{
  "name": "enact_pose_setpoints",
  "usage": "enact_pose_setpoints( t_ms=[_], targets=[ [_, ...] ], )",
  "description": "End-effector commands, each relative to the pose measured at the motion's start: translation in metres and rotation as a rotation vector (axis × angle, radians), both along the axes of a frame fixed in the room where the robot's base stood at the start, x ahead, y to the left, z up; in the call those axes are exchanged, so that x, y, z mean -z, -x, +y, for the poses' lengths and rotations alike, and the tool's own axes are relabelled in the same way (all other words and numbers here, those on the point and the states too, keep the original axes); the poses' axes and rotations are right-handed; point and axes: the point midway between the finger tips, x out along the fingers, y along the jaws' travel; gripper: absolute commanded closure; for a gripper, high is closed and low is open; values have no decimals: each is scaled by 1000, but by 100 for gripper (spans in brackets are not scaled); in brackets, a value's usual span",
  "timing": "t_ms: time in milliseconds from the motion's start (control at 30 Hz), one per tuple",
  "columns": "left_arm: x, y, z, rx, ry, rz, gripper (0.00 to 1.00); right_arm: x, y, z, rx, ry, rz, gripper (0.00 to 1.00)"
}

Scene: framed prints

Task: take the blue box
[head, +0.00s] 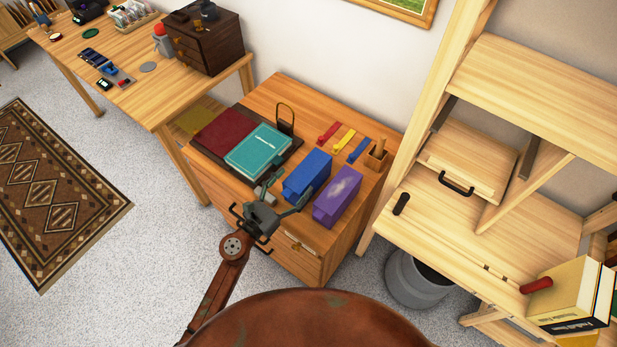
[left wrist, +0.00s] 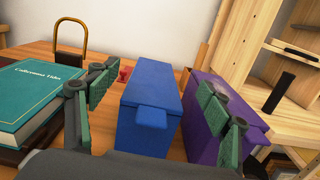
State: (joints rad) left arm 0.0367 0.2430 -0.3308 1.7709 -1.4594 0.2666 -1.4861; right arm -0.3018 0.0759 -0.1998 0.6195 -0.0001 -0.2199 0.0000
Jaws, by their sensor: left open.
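The blue box (head: 307,176) stands on the wooden cabinet top, between a teal book and a purple box. It also shows in the left wrist view (left wrist: 149,108), upright, with a small blue tab on its near face. My left gripper (head: 284,196) is open at the near side of the blue box. In the left wrist view its green-padded fingers (left wrist: 157,106) frame the blue box, one on the left side and one on the right in front of the purple box. Contact cannot be told. My right gripper is not in view.
The purple box (head: 337,196) stands close on the right. The teal book (head: 258,151) and a dark red book (head: 225,134) lie on the left. A metal loop (head: 285,118) stands behind. Red, yellow and blue strips (head: 344,140) lie at the back, beside a wooden holder (head: 376,155).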

Motion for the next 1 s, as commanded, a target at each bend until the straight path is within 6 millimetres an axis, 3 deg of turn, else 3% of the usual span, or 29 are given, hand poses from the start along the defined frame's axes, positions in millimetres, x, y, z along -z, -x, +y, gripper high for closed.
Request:
enact_pose_setpoints(
  t_ms=[33, 100, 400, 567, 1000],
  targets=[
    [15, 0, 1, -2, 0, 9, 28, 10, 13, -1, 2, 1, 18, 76],
    [27, -1, 1, -2, -1, 14, 28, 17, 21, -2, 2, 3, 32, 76],
    [69, -1, 3, -5, 0, 39, 28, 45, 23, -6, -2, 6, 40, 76],
    [70, -7, -2, -4, 1, 38, 28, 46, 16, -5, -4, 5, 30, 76],
    [63, -49, -38, -2, 3, 37, 28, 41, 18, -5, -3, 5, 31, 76]
  ],
)
